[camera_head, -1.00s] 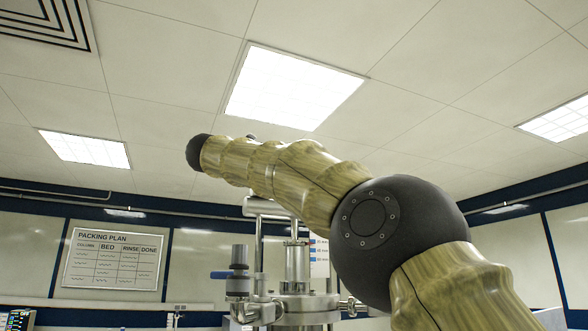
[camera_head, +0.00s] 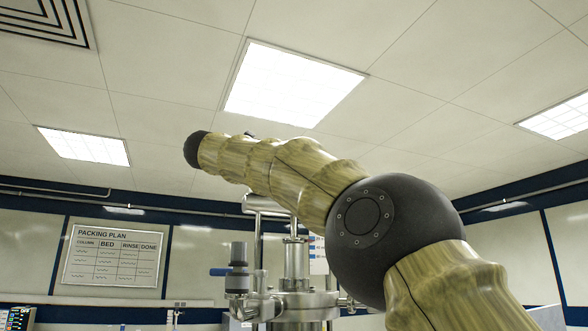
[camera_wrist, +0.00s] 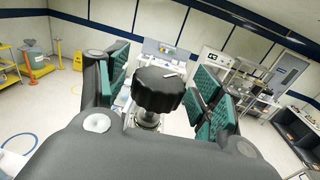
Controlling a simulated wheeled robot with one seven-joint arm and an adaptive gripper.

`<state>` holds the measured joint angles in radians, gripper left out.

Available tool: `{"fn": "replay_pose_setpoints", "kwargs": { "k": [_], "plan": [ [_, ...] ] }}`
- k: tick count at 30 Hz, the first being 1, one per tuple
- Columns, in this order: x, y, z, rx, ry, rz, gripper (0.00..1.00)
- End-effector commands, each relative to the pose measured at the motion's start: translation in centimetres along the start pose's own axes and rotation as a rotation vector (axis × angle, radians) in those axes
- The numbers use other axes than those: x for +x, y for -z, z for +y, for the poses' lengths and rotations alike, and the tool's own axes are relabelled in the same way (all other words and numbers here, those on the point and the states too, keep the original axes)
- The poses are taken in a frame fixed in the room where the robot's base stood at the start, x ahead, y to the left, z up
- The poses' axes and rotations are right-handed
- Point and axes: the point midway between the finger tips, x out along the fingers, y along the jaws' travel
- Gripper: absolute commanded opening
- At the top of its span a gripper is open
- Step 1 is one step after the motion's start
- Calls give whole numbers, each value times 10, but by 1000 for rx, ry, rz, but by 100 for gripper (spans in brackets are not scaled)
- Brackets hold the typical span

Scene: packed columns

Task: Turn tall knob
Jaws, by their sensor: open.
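In the wrist view a black, scalloped knob (camera_wrist: 158,88) with a pale pointer mark on top sits on a metal stem. In the head view my arm crosses in front of a steel column assembly (camera_head: 295,265). The gripper itself and the black knob cannot be made out there.
A valve with a blue handle (camera_head: 222,271) stands left of the steel column. A packing plan board (camera_head: 112,255) hangs on the back wall. In the wrist view, yellow stands (camera_wrist: 30,62) are far left and a bench with equipment (camera_wrist: 232,82) is at right.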

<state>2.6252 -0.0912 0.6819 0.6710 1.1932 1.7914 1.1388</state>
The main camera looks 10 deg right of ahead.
Motion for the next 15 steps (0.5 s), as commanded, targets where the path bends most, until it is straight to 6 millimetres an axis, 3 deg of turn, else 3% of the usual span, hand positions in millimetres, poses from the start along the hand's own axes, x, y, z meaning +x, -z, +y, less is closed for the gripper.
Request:
{"fn": "replay_pose_setpoints", "kwargs": {
  "k": [15],
  "plan": [
    [-84, 0, 0, 1, -1, -1, 66]
  ]
}}
